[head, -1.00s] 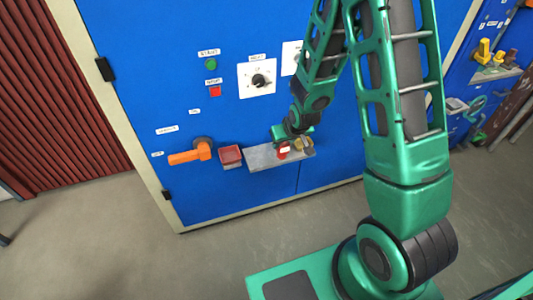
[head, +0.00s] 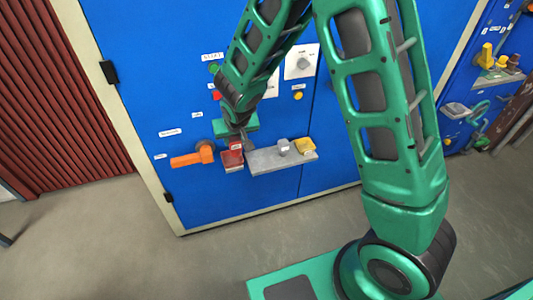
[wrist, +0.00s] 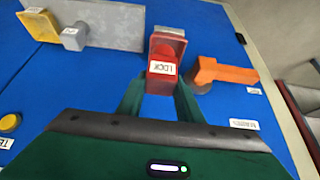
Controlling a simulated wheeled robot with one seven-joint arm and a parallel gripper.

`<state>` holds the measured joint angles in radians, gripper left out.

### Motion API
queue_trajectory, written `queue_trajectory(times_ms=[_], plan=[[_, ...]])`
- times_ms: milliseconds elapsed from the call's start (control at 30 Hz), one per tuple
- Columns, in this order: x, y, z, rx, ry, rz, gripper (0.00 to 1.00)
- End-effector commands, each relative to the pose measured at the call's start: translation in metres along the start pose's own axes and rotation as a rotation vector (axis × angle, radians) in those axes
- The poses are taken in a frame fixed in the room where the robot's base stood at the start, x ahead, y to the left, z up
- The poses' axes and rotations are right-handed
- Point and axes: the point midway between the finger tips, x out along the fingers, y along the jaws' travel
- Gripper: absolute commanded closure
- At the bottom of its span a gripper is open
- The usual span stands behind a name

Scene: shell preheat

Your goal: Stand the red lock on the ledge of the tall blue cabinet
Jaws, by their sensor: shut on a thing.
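My gripper (head: 236,139) is shut on the red lock (wrist: 161,72), which carries a white LOCK label facing the wrist camera. The lock also shows in the head view (head: 236,149), at the small red box (head: 232,167) left of the ledge. I cannot tell whether the lock touches the box or hangs just in front of or above it. The grey ledge (head: 265,164) of the tall blue cabinet (head: 135,65) lies to the right of the lock in the head view. In the wrist view the ledge (wrist: 115,30) is at the upper left.
A grey piece (head: 283,147) and a yellow piece (head: 305,146) stand on the ledge's right part; its left part is bare. An orange handle (head: 188,159) juts out left of the box. Buttons and a dial plate (head: 302,61) sit above.

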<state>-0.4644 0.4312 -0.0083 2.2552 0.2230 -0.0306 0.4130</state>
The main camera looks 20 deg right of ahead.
Motion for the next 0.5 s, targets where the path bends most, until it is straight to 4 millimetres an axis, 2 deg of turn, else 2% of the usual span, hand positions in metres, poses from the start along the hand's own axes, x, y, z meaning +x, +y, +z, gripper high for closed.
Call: queue_trajectory(times_ms=[300, 500], plan=[[0.045, 0.06, -0.002, 0.004, -0.002, 0.004, 0.91], [0.069, 0.089, -0.004, 0.003, -0.002, 0.003, 0.91]])
